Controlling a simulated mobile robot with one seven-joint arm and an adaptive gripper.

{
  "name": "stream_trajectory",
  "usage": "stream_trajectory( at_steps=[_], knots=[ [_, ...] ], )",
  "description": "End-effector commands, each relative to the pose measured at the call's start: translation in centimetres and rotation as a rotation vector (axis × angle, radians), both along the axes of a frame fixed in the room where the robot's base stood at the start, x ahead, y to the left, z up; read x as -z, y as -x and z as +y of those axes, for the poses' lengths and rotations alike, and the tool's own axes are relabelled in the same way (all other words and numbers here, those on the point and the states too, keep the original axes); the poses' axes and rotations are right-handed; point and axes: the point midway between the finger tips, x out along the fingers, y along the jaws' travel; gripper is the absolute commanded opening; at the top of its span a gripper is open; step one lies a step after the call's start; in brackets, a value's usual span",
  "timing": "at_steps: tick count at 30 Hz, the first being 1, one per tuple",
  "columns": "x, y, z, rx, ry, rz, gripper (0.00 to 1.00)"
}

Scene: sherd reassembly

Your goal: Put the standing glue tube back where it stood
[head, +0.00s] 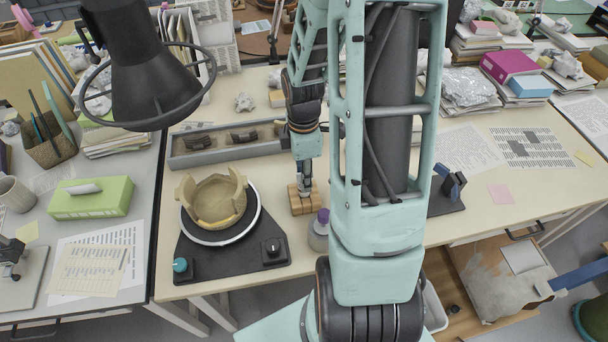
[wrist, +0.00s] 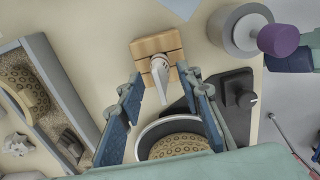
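The glue tube (wrist: 159,80) is white with a pointed nozzle. In the wrist view it stands in a small wooden block (wrist: 147,46), which also shows on the table in the head view (head: 302,208). My gripper (wrist: 158,84) is open, with one blue finger on each side of the tube. I see gaps between the fingers and the tube. In the head view my gripper (head: 303,182) points down at the block and hides most of the tube.
A partly rebuilt bowl (head: 214,201) sits on a turntable (head: 247,222) left of the block. A purple-capped jar (head: 318,236) stands close in front of it. A grey tray (head: 190,158) holding sherds lies behind. A black lamp (head: 140,70) hangs at the upper left.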

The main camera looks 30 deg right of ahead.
Motion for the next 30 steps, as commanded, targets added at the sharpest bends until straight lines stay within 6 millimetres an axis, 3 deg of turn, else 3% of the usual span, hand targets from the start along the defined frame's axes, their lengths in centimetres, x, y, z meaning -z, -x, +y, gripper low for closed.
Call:
stream_trajectory(
  at_steps=[18,30],
  knots=[
    [-10.5,-0.2,0.0,0.0,0.003,-0.005,0.33],
    [-11.5,-0.1,0.1,0.0,0.001,-0.002,0.33]
  ],
)
